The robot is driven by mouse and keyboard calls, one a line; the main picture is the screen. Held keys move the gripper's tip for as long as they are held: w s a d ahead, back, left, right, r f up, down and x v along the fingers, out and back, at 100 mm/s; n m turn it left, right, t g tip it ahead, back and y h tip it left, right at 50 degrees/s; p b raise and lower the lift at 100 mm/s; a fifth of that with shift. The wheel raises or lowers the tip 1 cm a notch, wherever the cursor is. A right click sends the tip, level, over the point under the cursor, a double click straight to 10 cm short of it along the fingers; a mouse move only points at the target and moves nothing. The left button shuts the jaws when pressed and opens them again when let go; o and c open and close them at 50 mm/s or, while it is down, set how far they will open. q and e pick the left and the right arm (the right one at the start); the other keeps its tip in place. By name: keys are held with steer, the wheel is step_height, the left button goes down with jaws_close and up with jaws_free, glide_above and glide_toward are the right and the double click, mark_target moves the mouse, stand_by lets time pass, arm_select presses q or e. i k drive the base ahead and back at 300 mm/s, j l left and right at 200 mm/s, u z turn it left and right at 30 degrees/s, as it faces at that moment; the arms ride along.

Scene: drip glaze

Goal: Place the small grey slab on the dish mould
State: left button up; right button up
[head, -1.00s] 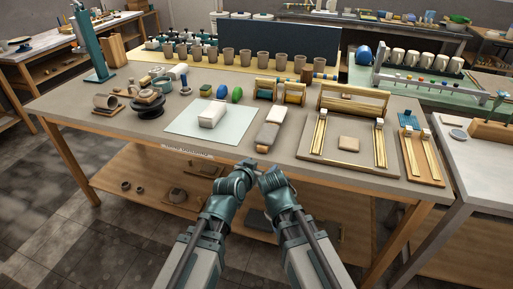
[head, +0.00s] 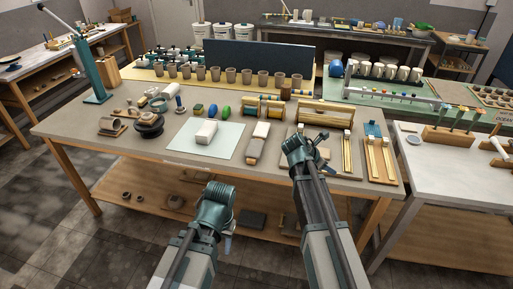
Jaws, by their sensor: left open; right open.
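My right gripper (head: 312,139) reaches over the near edge of the brass-railed board (head: 340,168) at the right of the worktable. The small slab that lay on this board is hidden behind my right arm. My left gripper (head: 222,190) is low in front of the table's near edge, apart from everything on the top. Both grippers are open, with nothing seen in them. I cannot tell for sure which thing is the dish mould. A dark round piece (head: 148,122) stands at the left of the table.
A row of cups (head: 215,74) lines the back. The table's front left is clear.

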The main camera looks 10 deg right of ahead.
mark_target(206, 127)
steer(key=i+l, duration=0.1)
steer(key=l, duration=0.3)
steer(key=i+l, duration=0.15)
steer(key=l, duration=0.25)
steer(key=i+l, duration=0.1)
steer(key=l, duration=0.3)
steer(key=i+l, duration=0.1)
steer(key=l, duration=0.35)
steer(key=u, duration=1.6)
